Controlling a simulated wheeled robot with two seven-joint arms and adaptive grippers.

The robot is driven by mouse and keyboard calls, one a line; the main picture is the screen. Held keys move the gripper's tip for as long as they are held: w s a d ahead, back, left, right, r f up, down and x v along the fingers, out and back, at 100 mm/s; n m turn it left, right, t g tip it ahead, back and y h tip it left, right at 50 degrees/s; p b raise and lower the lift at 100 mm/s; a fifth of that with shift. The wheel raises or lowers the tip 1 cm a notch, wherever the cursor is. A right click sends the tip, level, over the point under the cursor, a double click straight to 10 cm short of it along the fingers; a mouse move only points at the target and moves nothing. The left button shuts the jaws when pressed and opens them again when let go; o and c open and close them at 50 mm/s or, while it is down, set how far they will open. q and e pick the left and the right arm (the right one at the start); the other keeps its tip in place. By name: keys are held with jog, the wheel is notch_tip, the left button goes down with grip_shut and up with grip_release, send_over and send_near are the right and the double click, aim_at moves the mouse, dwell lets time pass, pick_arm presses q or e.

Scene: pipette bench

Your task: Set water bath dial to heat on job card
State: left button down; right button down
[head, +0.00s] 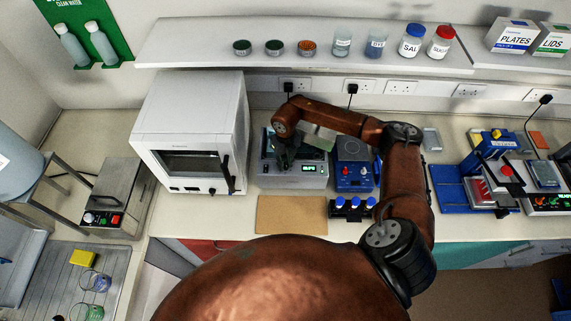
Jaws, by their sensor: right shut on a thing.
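The grey instrument (313,184), which I take to be the water bath, sits mid-bench with a lit green display (308,168) on its front. My right gripper (284,158) is dark and points down at the left part of this unit. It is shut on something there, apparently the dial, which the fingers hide. The display digits are too small to read. I cannot pick out a job card for certain; a pale greenish panel (320,139) shows partly behind my right arm. My left gripper is not in view.
A white oven (193,130) stands left of the unit, and a blue instrument (354,172) with knobs stands right. A tan board (291,214) and a rack of blue-capped tubes (352,207) lie in front. A lidded steel box (118,192) with controls is at far left.

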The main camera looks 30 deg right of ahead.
aim_at(285, 164)
jog(key=n+b, duration=0.2)
jog(key=b, duration=0.1)
jog(key=shift+f+n+b, duration=0.2)
jog(key=shift+n+b, duration=0.1)
jog(key=shift+n, duration=0.1)
jog(key=shift+r+n+b, duration=0.15)
jog(key=shift+n+b, duration=1.35)
jog(key=shift+b, duration=0.15)
jog(key=shift+r, duration=0.1)
jog(key=c, duration=1.7)
grip_release()
jog(key=shift+c, duration=0.2)
notch_tip(285, 164, up, 12)
